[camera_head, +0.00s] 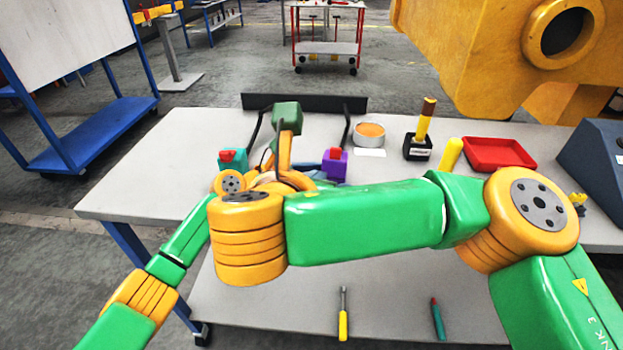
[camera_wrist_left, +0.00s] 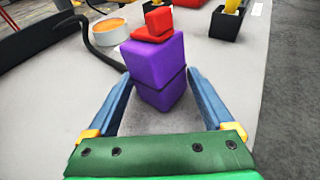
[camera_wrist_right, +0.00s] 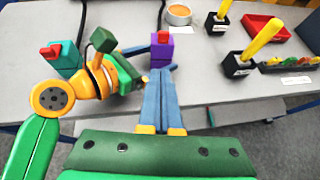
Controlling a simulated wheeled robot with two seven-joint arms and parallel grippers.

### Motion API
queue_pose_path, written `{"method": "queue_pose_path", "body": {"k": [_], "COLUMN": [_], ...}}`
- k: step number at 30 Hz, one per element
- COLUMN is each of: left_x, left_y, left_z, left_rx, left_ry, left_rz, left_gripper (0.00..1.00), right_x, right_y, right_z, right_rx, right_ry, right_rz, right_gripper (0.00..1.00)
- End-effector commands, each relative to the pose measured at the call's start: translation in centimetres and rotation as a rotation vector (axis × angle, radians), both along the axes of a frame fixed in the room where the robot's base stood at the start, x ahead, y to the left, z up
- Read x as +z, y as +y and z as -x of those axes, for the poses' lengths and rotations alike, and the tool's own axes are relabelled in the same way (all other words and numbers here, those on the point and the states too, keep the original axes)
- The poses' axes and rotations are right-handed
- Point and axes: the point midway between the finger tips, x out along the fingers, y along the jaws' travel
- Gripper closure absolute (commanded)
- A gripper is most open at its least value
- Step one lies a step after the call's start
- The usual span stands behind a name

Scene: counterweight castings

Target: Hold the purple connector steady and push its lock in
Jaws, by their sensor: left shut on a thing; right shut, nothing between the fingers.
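The purple connector (camera_head: 334,167) stands on the table with a red lock (camera_head: 335,153) on its top. In the left wrist view the purple connector (camera_wrist_left: 152,62) sits between the two blue fingers of my left gripper (camera_wrist_left: 159,78), which is shut on its sides. The red lock (camera_wrist_left: 155,24) protrudes above it there; I cannot tell how deep it sits. My right gripper (camera_wrist_right: 160,72) is shut and empty, fingertips together, appearing just below the purple connector (camera_wrist_right: 161,53) in the right wrist view. It is absent from the left wrist view.
A teal connector (camera_head: 232,163) with a red top stands to the left. Black cables (camera_head: 348,128) run to a dark bar (camera_head: 305,102) behind. An orange-filled tin (camera_head: 369,134), a black holder (camera_head: 417,149) and a red tray (camera_head: 497,154) stand right. A screwdriver (camera_head: 343,320) lies in front.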

Motion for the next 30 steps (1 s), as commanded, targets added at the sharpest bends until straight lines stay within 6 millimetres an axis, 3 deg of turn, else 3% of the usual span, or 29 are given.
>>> {"method": "queue_pose_path", "body": {"k": [6,18,19,20,30], "left_x": [-0.1,-0.1,-0.1,-0.1,0.2], "left_y": [0.0,0.1,0.1,0.1,1.0], "left_z": [0.0,0.0,0.0,0.0,0.5], "left_rx": [0.001,0.001,0.001,0.001,0.002], "left_ry": [0.001,0.000,0.000,0.000,0.000], "left_rz": [-0.002,-0.001,-0.001,-0.001,0.000], "left_gripper": [0.45,0.45,0.11,0.03,0.00], "right_x": [1.4,1.4,1.4,1.4,1.4], "right_y": [0.4,0.4,0.4,0.4,0.4], "right_z": [2.2,2.5,2.5,2.5,2.5], "right_rx": [0.003,0.000,0.000,0.000,0.000], "right_ry": [-0.004,0.001,0.001,0.001,0.001], "right_rz": [0.001,0.000,0.000,0.000,0.000], "right_gripper": [1.00,1.00,1.00,1.00,1.00]}}
